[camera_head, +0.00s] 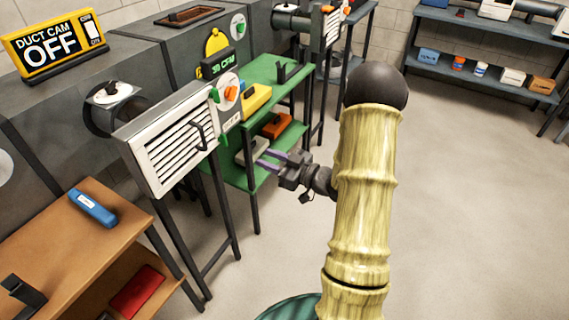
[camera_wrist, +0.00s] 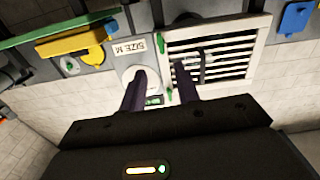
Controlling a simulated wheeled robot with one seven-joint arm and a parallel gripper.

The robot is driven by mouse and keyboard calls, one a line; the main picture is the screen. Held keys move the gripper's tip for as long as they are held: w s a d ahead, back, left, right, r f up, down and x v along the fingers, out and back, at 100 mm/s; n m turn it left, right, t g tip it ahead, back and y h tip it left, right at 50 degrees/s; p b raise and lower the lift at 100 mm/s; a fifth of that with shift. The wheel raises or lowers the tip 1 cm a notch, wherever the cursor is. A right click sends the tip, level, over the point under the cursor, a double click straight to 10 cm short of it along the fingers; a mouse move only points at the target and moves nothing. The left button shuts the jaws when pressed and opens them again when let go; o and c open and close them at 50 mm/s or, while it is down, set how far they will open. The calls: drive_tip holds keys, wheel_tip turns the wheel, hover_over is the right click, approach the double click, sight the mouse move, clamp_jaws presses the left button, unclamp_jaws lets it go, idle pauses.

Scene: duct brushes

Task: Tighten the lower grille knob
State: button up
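The white slatted grille (camera_head: 172,150) stands upright on the front of the duct; it also shows in the wrist view (camera_wrist: 235,70). Its side near the green table bears two small green knobs. The lower grille knob (camera_head: 223,140) is near the bottom corner, and it shows in the upper part of the wrist view (camera_wrist: 156,38), which is upside down. The upper knob (camera_head: 214,95) is near the top corner. My gripper (camera_head: 264,160) has purple fingers, open and empty, to the right of the grille; the fingertips (camera_wrist: 160,72) are apart from both knobs.
A grey panel with a round dial (camera_head: 228,92) adjoins the grille. The green table (camera_head: 270,82) on the right carries a yellow block (camera_head: 256,99), with an orange one below. The floor at right is clear.

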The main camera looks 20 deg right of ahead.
drive_tip(key=v, duration=0.4)
drive_tip(key=shift+s+d, duration=0.15)
drive_tip(key=shift+s, duration=0.15)
drive_tip(key=s+a+r+m+g+h, duration=0.1)
drive_tip(key=s+a+m+g+h, duration=0.4)
drive_tip(key=s, duration=0.3)
drive_tip(key=s+a+m+g+h, duration=0.3)
drive_tip(key=s+a+g+h, duration=0.3)
drive_tip(key=s+g, duration=0.1)
drive_tip(key=w+p+v, duration=0.3)
drive_tip(key=p+v, duration=1)
drive_tip(key=p, duration=0.1)
drive_tip(key=w+d+r+p+v, duration=0.1)
drive_tip(key=w+p+v, duration=0.2)
drive_tip(key=p+v, duration=1)
drive_tip(key=shift+r+p, duration=0.35)
drive_tip(key=shift+p, duration=0.05)
